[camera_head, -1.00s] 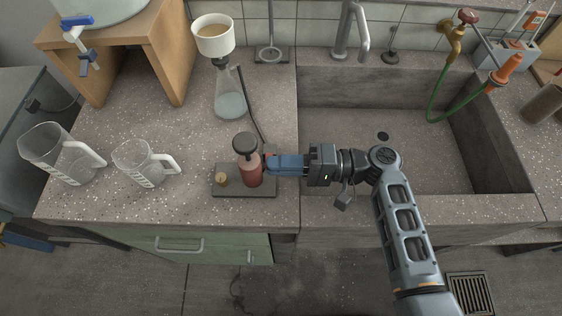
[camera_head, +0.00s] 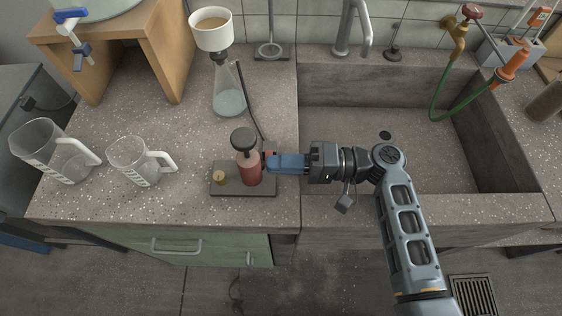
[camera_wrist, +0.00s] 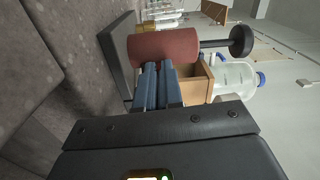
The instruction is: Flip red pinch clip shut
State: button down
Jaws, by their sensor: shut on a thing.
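My gripper (camera_head: 270,162) reaches in from the right with its blue fingers close together, beside a dull red cylinder (camera_head: 249,172) with a black knob on top. A small bright red piece, which looks like the red pinch clip (camera_head: 267,156), shows at the fingertips, mostly hidden by them. Whether its lever is up or down cannot be told. In the wrist view the blue fingers (camera_wrist: 160,68) end right by the red cylinder (camera_wrist: 165,46), and the clip is not clearly visible there. The cylinder stands on a dark base plate (camera_head: 230,191).
A glass flask (camera_head: 229,95) with a white funnel and a black hose (camera_head: 249,107) stands behind. Two clear jugs (camera_head: 60,152) are at the left. A brass knob (camera_head: 219,177) sits on the plate. The sink (camera_head: 350,120) lies to the right.

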jog(key=c, duration=1.3)
grip_release()
jog(key=shift+d, duration=0.1)
jog(key=shift+s+d+b, duration=0.1)
jog(key=shift+d+b, duration=0.65)
jog(key=shift+d, duration=3.05)
